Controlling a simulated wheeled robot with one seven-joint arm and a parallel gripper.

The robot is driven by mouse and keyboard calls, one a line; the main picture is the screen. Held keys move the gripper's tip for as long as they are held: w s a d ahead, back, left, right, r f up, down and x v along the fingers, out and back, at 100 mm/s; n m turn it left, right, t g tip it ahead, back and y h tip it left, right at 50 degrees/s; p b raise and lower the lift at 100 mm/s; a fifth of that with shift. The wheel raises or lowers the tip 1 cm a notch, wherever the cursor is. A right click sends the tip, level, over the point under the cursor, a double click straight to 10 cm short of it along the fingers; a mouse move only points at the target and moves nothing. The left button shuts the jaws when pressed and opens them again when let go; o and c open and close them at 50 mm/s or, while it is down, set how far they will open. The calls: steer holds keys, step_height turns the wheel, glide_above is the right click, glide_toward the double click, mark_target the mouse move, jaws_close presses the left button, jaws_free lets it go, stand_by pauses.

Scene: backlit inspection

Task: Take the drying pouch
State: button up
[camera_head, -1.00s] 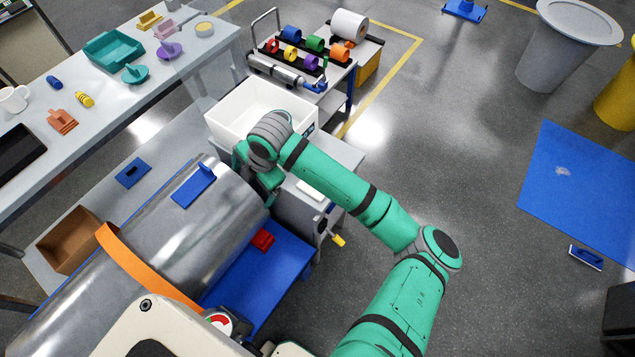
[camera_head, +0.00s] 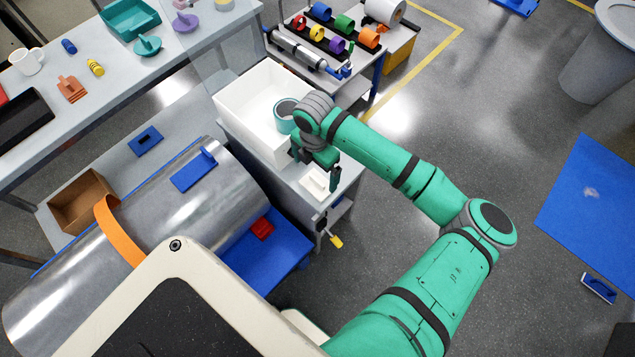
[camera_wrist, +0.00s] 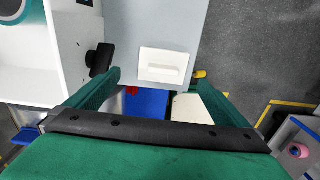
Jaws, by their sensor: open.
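The drying pouch appears to be the small flat white item (camera_head: 316,184) on the grey cabinet top, just right of the white bin. In the wrist view the white item (camera_wrist: 165,64) lies ahead of my fingers, roughly centred, with a raised strip across it. My gripper (camera_head: 317,167) is open and hangs above and close to the pouch in the head view. In the wrist view its green fingers (camera_wrist: 160,92) stand wide apart with nothing between them. The gripper covers part of the cabinet top in the head view, and its exact height is hard to tell.
The white bin (camera_head: 239,94) beside the pouch holds a teal ring (camera_head: 285,115). A yellow-handled item (camera_head: 335,241) hangs at the cabinet's near side. A large metal cylinder (camera_head: 232,196) lies left, by a blue surface (camera_head: 275,265). Open floor is on the right.

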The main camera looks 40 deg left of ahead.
mark_target(317, 180)
step_height(317, 180, down, 2)
steer(key=shift+s+f, duration=0.1)
steer(key=shift+d+f, duration=0.15)
steer(key=shift+f, duration=1)
steer(key=shift+d+f, duration=0.15)
steer(key=shift+f, duration=1)
steer(key=c, duration=0.9)
